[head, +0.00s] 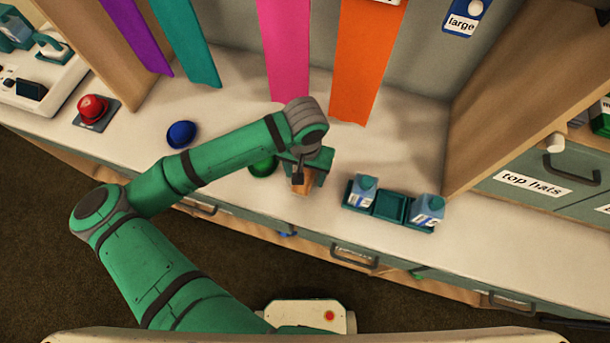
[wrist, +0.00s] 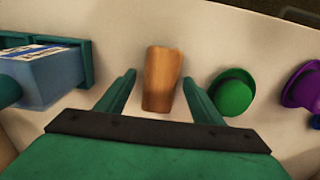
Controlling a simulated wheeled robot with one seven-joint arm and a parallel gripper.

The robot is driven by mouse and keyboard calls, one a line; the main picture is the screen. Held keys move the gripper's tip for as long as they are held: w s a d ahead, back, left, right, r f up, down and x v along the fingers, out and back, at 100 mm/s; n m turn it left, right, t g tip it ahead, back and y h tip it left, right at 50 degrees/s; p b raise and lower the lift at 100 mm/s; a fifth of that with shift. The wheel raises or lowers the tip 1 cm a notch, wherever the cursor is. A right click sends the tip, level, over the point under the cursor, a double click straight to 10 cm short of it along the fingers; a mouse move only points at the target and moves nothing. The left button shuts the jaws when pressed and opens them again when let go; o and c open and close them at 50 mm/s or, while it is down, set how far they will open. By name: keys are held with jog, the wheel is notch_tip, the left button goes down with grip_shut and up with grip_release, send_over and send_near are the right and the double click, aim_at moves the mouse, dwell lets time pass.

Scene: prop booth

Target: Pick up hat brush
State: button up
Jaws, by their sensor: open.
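A brown wooden block-like object (wrist: 162,78), which I take for the hat brush, is on the pale counter in the wrist view. No bristles show. In the head view, part of the brown object (head: 304,187) shows at my gripper, and the rest is hidden by it. My gripper (wrist: 159,80) is open, one green finger on each side of the object. There is a visible gap on both sides in the wrist view. My gripper (head: 304,172) also shows in the head view, over the counter. I cannot tell its exact height above the counter.
A small green hat (wrist: 233,92) lies close to the right finger, a purple one (wrist: 302,86) farther right. A teal tray (head: 389,208) holds blue-and-white cartons (head: 429,208). The counter's right side is clear.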

jog(key=shift+f, duration=0.4)
jog(key=c, duration=1.2)
jog(key=shift+r, duration=0.2)
